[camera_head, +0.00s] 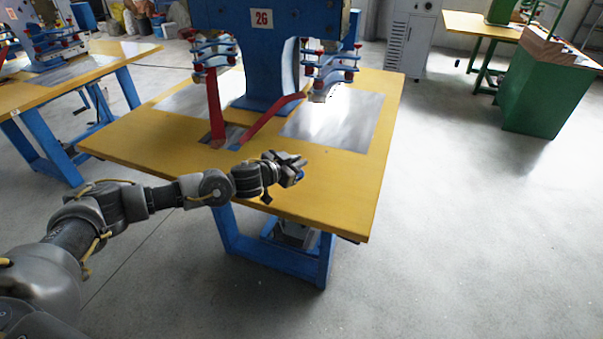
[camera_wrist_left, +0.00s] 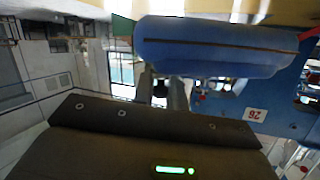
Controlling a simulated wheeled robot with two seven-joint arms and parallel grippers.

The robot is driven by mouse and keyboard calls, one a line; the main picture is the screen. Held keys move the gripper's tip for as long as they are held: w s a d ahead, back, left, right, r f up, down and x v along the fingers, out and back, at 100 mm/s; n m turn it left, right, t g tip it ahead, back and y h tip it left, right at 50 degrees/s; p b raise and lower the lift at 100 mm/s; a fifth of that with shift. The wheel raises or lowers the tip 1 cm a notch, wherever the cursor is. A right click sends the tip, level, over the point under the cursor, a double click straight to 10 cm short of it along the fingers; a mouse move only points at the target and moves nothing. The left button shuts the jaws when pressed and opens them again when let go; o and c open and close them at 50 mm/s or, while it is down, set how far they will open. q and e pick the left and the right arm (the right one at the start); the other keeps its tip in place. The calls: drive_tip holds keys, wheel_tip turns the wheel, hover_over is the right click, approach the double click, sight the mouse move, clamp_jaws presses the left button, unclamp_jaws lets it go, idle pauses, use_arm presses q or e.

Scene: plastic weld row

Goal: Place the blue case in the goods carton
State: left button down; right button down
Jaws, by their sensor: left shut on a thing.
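The blue case (camera_wrist_left: 215,47) fills the upper part of the left wrist view as a long rounded blue shape with a dark seam. In the head view only a small bit of it (camera_head: 301,176) shows at the fingertips. My left gripper (camera_head: 297,168) is shut on the case, over the front part of the yellow table. The fingers (camera_wrist_left: 165,92) reach the case in the wrist view. I cannot tell whether the case touches the tabletop. I cannot make out the goods carton in either view. My right gripper is not in view.
The yellow table (camera_head: 330,191) carries a blue welding machine (camera_head: 262,62) marked 26, with red pedals or bars and metal plates (camera_head: 335,120). Another yellow table (camera_head: 90,62) stands at left. A green bench (camera_head: 545,92) stands at far right. The grey floor at right is clear.

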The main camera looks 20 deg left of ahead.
use_arm(q)
drive_tip(key=w+f, duration=0.1)
drive_tip(key=f, duration=0.1)
drive_tip(key=w+f, duration=0.1)
drive_tip(key=w, duration=0.1)
drive_tip(key=shift+d+f, duration=0.15)
drive_tip(key=shift+f, duration=1.7)
drive_tip(key=shift+f, duration=0.1)
drive_tip(key=c, duration=1.4)
unclamp_jaws()
